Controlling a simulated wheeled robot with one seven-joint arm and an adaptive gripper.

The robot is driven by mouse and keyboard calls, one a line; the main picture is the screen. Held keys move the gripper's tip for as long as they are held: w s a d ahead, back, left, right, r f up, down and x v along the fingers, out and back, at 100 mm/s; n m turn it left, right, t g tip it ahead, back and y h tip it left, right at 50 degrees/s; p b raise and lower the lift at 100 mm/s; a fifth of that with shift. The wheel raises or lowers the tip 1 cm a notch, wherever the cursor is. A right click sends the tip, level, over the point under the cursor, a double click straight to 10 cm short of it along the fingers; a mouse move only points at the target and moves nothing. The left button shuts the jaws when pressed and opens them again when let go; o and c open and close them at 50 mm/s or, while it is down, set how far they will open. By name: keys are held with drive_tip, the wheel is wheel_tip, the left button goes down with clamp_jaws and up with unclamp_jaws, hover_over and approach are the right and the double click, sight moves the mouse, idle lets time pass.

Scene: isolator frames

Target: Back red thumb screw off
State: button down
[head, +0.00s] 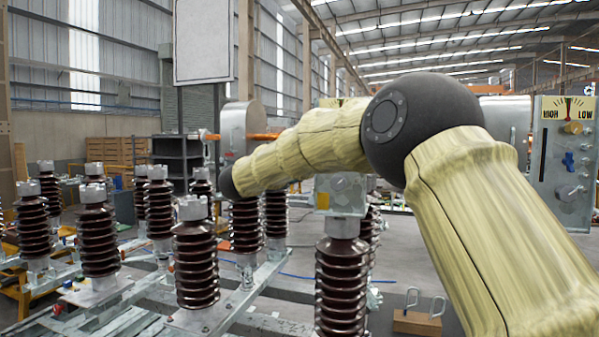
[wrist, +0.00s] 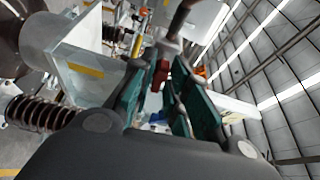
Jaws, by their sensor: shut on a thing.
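The red thumb screw (wrist: 158,76) shows in the wrist view as a small red piece between the teal-padded fingers. My gripper (wrist: 165,72) is shut on it, though the fingers hide much of the screw and its thread. A grey metal part lies just beyond the fingertips. In the head view my sleeved arm reaches to the left, and neither the gripper nor the screw can be made out there.
Several brown ribbed insulators (head: 196,265) stand on metal frames at left and centre. A grey panel with a HIGH/LOW dial (head: 567,108) stands at right. A wooden block (head: 417,322) with metal hooks is at lower right. A pale box with a yellow label (wrist: 88,70) is close to the gripper's left.

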drive_tip(key=n+t, duration=0.1)
drive_tip(key=n, duration=0.3)
drive_tip(key=n+t+y+b, duration=0.1)
drive_tip(key=n+t, duration=0.1)
drive_tip(key=n, duration=0.3)
drive_tip(key=n+t, duration=0.2)
drive_tip(key=n, duration=0.2)
drive_tip(key=shift+d+f+n, duration=0.2)
drive_tip(key=shift+f+n, duration=0.15)
drive_tip(key=shift+n, duration=0.05)
drive_tip(key=c, duration=1.7)
unclamp_jaws()
drive_tip(key=shift+o, duration=0.2)
drive_tip(key=shift+s, duration=0.1)
drive_tip(key=v, duration=0.7)
drive_tip(key=shift+s, duration=0.2)
drive_tip(key=shift+f, duration=0.15)
